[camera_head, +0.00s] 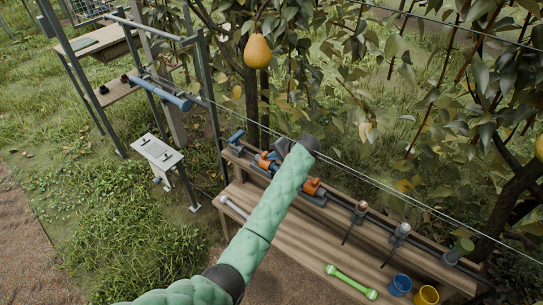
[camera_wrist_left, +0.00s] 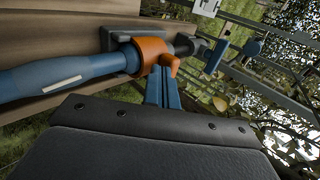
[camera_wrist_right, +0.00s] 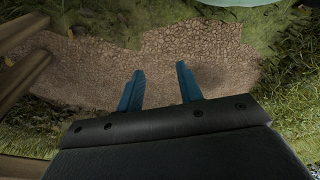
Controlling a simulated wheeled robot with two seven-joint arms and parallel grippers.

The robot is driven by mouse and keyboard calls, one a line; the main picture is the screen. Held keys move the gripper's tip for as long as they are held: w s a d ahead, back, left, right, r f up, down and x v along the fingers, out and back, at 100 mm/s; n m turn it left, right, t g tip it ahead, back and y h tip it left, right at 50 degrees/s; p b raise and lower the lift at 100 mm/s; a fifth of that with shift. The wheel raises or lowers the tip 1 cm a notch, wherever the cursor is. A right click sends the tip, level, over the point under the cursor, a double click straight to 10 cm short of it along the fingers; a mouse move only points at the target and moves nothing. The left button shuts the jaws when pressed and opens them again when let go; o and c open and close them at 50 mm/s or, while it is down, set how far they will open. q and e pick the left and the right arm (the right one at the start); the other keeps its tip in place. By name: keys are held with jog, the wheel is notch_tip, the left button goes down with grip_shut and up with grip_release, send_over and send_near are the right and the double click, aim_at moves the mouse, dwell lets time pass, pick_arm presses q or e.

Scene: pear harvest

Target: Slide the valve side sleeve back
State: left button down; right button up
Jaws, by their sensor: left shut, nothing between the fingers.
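An orange sleeve (camera_wrist_left: 153,52) sits around the pipe line in the left wrist view, between a blue hose end (camera_wrist_left: 65,75) and a dark coupling in a grey holder. In the head view an orange sleeve (camera_head: 265,160) shows on the bench near a blue valve handle (camera_head: 236,136). A second orange sleeve (camera_head: 311,187) lies further right. My left gripper (camera_wrist_left: 164,84) is shut and empty, its fingertips right at the orange sleeve; I cannot tell whether they touch. My right gripper (camera_wrist_right: 160,85) is open and empty above a gravel path, away from the bench.
The wooden bench (camera_head: 333,226) also bears two nozzle-like fittings (camera_head: 358,212). A green bar (camera_head: 350,283), a blue cup (camera_head: 400,284) and a yellow cup (camera_head: 427,295) are on its lower shelf. Wires and pear branches (camera_head: 370,60) hang behind it. A small white stand (camera_head: 158,151) is left.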

aim_at(264, 153)
jog(key=shift+d, duration=0.1)
pick_arm(q)
jog(key=w+a, duration=0.2)
jog(key=a, duration=0.1)
jog(key=shift+w+a, duration=0.25)
jog(key=shift+w, duration=0.05)
jog(key=shift+r, duration=0.1)
pick_arm(e)
jog(key=shift+s+d+f, duration=0.2)
jog(key=shift+s+f, duration=0.35)
jog(key=shift+f, duration=0.1)
